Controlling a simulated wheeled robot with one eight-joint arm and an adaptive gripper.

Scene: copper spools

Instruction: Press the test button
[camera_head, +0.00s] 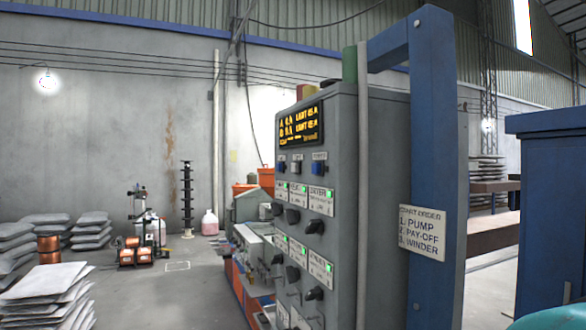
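A grey control cabinet (345,200) stands right of centre, its front panel seen at a steep angle facing left. My gripper is not in view.
A blue post (434,130) with a sign listing pump, pay-off and winder (422,232) stands right of the cabinet. A blue cabinet (545,200) is at far right. Stacked sacks (45,285) and copper spools (135,253) lie left. The floor between is mostly clear.

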